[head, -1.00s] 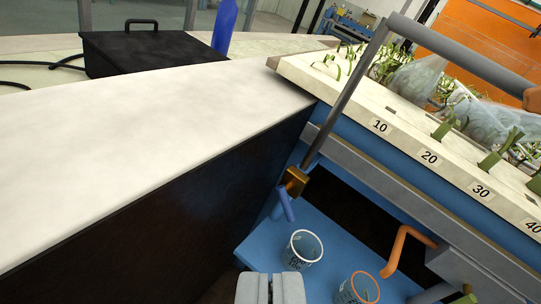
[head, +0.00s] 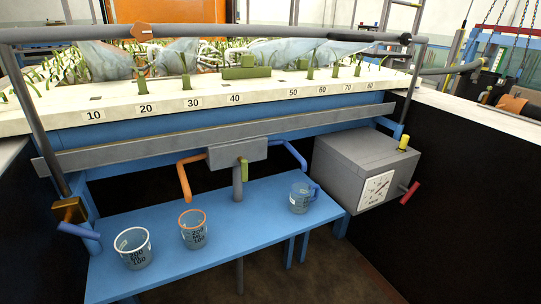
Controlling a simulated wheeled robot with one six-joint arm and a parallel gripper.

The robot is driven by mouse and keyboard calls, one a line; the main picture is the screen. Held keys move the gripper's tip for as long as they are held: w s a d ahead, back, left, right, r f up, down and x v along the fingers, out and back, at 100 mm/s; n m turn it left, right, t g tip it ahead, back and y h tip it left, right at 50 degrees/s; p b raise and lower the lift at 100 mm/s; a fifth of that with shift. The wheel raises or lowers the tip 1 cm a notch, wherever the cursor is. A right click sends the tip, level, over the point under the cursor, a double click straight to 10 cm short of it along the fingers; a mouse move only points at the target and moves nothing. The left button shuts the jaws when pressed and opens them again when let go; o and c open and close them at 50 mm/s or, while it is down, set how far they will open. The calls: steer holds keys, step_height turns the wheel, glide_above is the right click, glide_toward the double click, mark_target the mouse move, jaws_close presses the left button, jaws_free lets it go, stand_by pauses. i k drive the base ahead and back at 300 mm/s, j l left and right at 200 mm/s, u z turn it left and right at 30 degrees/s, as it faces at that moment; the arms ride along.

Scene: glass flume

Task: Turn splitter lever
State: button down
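The splitter is a grey box (head: 225,155) under the front rail of the flume, in the middle of the head view. An orange spout (head: 184,180) bends down on its left and a blue spout (head: 290,153) bends down on its right. A grey pipe (head: 237,185) drops from its middle. A short yellow-green lever (head: 245,170) hangs nearly straight down at the box's front, beside the pipe. Nothing touches the lever. My gripper is not in view.
A blue shelf (head: 235,240) below holds a white-rimmed beaker (head: 134,248), an orange-rimmed beaker (head: 193,230) and a blue-handled beaker (head: 300,198). A grey dial box (head: 350,160) with a red handle (head: 410,193) stands right. A brass valve (head: 69,210) is left. Dark walls flank both sides.

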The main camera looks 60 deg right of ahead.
mark_target(245, 163)
steer(key=k+j+z, duration=0.3)
steer(key=k, duration=0.35)
steer(key=z, duration=1.35)
